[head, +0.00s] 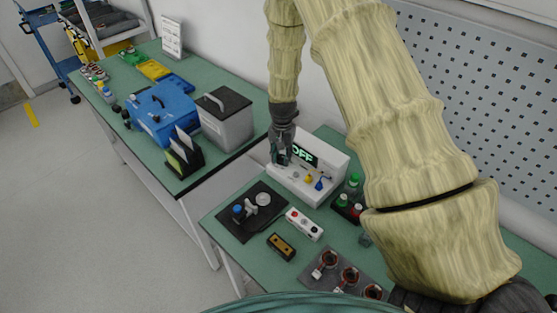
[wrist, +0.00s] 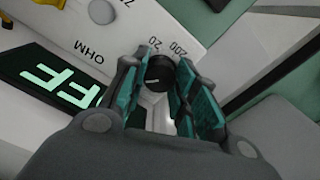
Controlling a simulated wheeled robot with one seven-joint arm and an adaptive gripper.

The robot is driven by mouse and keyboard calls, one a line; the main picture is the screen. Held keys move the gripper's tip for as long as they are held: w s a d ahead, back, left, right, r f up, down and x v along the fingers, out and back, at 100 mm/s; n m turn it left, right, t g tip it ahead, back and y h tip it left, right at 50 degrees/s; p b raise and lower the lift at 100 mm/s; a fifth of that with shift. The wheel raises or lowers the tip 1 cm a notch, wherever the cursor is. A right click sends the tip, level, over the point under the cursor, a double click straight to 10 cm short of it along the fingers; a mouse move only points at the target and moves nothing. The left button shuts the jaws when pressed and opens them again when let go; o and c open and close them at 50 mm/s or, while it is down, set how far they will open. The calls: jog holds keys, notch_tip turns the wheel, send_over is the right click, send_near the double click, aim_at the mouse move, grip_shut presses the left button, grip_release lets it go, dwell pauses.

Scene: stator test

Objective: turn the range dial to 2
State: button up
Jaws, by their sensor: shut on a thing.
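The white tester (head: 328,173) stands on the green bench in the head view, and its display reads OFF. In the wrist view the black range dial (wrist: 158,76) sits on the white panel (wrist: 190,25), with the marks 20 and 200 printed beside it and OHM further left. My gripper (head: 281,158) is at the left end of the tester's front. In the wrist view my gripper (wrist: 157,85) has its teal fingers on both sides of the dial, shut on it. Which mark the dial points to is unclear, and the 2 mark is not readable.
Yellow and blue plugs (head: 319,184) are on the tester's front, right of my gripper. A black mat (head: 240,225) with a fixture, a white box with buttons (head: 304,224) and several copper-wound stators lie nearer. A grey bin (head: 226,125) stands on the left bench.

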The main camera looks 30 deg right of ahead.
jog(key=shift+s, duration=0.15)
jog(key=m+p, duration=0.1)
jog(key=m, duration=0.4)
jog(key=shift+p, duration=0.35)
jog(key=m+p, duration=0.1)
jog(key=m, duration=0.3)
jog(key=shift+s+f, duration=0.1)
jog(key=shift+f, duration=0.05)
jog(key=shift+d, duration=0.1)
jog(key=o, duration=0.8)
jog(key=shift+s, duration=0.15)
